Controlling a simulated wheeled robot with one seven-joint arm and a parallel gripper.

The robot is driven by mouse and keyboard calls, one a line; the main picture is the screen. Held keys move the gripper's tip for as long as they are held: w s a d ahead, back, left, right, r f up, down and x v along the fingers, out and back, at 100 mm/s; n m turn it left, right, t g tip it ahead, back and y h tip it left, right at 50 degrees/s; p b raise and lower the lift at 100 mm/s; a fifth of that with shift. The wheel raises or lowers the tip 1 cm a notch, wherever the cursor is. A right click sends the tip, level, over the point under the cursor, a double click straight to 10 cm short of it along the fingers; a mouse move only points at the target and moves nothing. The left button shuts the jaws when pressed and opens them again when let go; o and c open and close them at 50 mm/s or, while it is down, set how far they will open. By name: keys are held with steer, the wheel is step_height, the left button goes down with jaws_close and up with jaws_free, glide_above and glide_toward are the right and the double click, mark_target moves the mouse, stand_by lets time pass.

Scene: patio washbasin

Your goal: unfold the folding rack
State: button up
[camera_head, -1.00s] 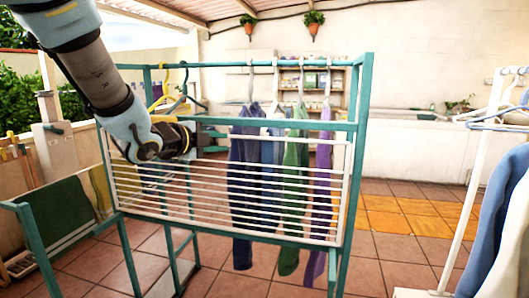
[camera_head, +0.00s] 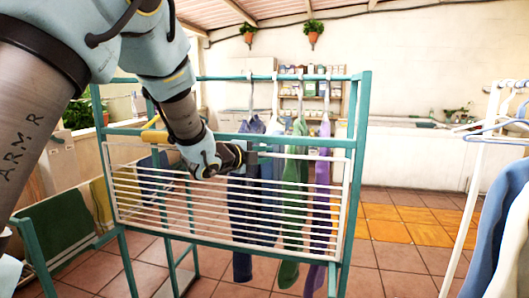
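The folding rack (camera_head: 200,207) is a white panel of thin horizontal bars. It hangs upright, flat against the near side of a teal frame (camera_head: 362,110). Its top edge lies just below the frame's front rail. My gripper (camera_head: 258,153) is in front of the rack's upper edge, near the middle, pointing right. Its dark fingers are small and seen from the side. I cannot tell whether they touch the top bar or are open. My arm hides part of the rack's upper left.
Blue, green and purple garments (camera_head: 293,200) hang behind the rack. A white stand (camera_head: 470,190) with blue and white clothes is at the right. Tiled floor at right centre is clear.

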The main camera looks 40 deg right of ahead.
jaws_close()
stand_by(1.5)
